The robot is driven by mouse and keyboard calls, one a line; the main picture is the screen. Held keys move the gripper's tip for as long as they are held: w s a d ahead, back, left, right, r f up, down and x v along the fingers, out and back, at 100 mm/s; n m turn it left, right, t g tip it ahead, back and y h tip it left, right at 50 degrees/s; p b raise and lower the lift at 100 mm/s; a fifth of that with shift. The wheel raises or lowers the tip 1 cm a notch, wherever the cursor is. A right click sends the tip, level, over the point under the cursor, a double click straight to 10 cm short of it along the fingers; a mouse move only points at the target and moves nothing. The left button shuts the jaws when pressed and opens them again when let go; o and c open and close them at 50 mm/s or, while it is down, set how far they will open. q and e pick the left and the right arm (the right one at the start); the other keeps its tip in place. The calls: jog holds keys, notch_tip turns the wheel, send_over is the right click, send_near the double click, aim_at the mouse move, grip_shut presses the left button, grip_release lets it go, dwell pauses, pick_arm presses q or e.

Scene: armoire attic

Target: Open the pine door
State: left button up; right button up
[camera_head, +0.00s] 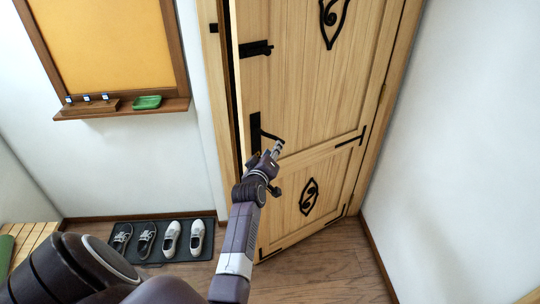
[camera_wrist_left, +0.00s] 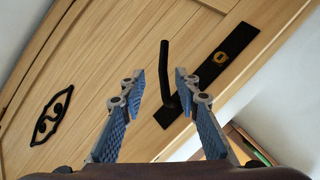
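The pine door (camera_head: 310,110) has black iron fittings and stands ajar, with a dark gap along its left edge. A black plate (camera_head: 255,130) with a lever handle (camera_head: 270,135) sits near that edge. My left gripper (camera_head: 275,150) is at the handle. In the left wrist view, its two blue-padded fingers (camera_wrist_left: 159,75) are open. The black lever (camera_wrist_left: 165,65) shows between them in the picture, with visible space on both sides; I cannot tell how deep it sits. My right gripper is not in view.
A black bolt (camera_head: 256,49) is higher on the door. Shoes stand on a dark mat (camera_head: 152,262) below. A white wall (camera_head: 460,150) is at the right; wooden floor (camera_head: 330,265) is clear before the door.

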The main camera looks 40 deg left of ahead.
pick_arm(q)
jog(key=v, duration=0.3)
jog(key=shift+c, duration=0.7)
